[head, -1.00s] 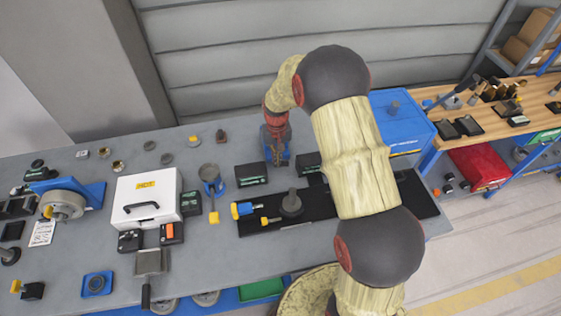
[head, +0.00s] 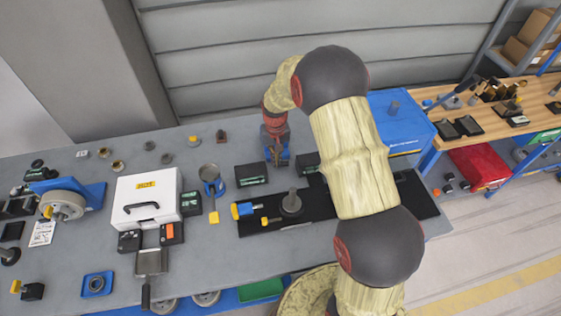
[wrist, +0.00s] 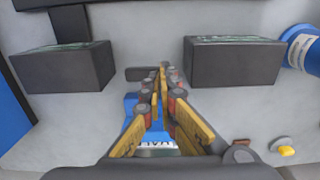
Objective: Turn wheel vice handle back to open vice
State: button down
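The blue vice (head: 266,140) stands on the grey bench near the back, partly hidden by my arm and gripper. In the wrist view, part of the blue vice (wrist: 130,106) with white lettering shows below and between my fingers. My gripper (head: 276,160) is at the vice, pointing down. In the wrist view, my gripper's (wrist: 164,73) yellow and dark fingers run close together with a narrow gap at the tips. A dark bar-like part (wrist: 139,74) lies beside the left fingertip. The frames do not show whether the fingers hold the handle.
Two dark boxes flank the vice: one on its left (head: 251,174) and one on its right (head: 307,163). A black mat (head: 330,205) with tools lies in front. A blue case (head: 398,125) stands to the right.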

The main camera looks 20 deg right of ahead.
notch_tip(320, 180, up, 8)
jog(key=p, duration=0.4)
dwell(0.5)
jog(key=shift+f, duration=0.1)
jog(key=s+a+r+t+b, duration=0.2)
jog(key=s+r+b, duration=0.2)
jog(key=s, duration=0.6)
jog(key=s+a+r+n+t+b, duration=0.1)
jog(key=s+a+r+b, duration=0.1)
jog(key=s+r+b, duration=0.2)
jog(key=s+a+r+n+t+b, duration=0.1)
jog(key=s+r, duration=0.7)
jog(key=s, duration=0.8)
jog(key=a+t+b, duration=0.1)
jog(key=a+b, duration=0.1)
jog(key=b, duration=0.1)
jog(key=shift+s+r+t, duration=0.15)
jog(key=shift+r+t, duration=0.05)
jog(key=shift+t, duration=0.1)
